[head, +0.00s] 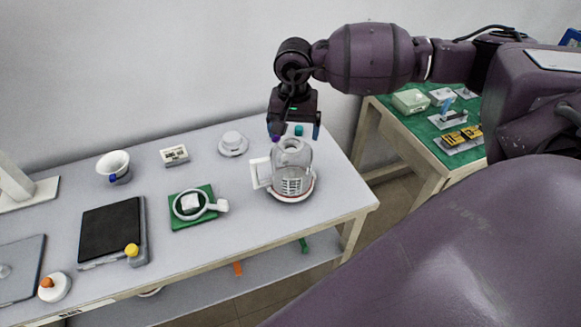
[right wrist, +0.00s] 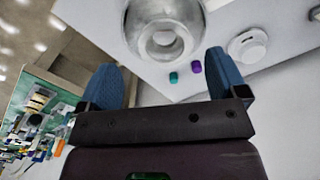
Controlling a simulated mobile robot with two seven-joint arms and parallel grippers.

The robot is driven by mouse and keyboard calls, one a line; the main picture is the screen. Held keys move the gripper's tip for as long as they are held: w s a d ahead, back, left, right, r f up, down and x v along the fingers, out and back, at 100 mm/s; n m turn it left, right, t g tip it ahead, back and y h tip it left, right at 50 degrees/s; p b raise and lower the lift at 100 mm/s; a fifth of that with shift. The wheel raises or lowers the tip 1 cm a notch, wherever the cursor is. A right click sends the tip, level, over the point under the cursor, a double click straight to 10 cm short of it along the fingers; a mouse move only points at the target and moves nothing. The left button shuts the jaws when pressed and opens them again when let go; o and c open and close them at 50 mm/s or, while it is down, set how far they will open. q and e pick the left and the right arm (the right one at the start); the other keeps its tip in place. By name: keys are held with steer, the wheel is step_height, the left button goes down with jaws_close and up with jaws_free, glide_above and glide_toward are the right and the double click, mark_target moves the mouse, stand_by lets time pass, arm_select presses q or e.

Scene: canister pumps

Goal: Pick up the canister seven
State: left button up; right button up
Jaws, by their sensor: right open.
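The canister (head: 292,172) is a grey, jug-like vessel with a white side handle and a round top opening. It stands upright on a round base near the right end of the grey table. In the right wrist view the canister (right wrist: 163,42) shows from above, with its ring-shaped opening beyond the fingers. My right gripper (head: 294,129) is open and empty, pointing down just above and behind the canister's top. Its two blue fingers (right wrist: 162,80) are spread wide, apart from the canister. My left gripper is not in view. I cannot make out a number on the canister.
A green board (head: 205,222), a black scale (head: 112,230) and a white cup (head: 113,165) lie further left. A green-topped table (head: 425,125) stands right.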

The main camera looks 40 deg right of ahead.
mark_target(291, 149)
steer(key=f, duration=0.4)
steer(key=shift+w+a+f, duration=0.2)
steer(key=shift+w+f, duration=0.05)
steer(key=c, duration=1.4)
steer(key=shift+r, duration=0.1)
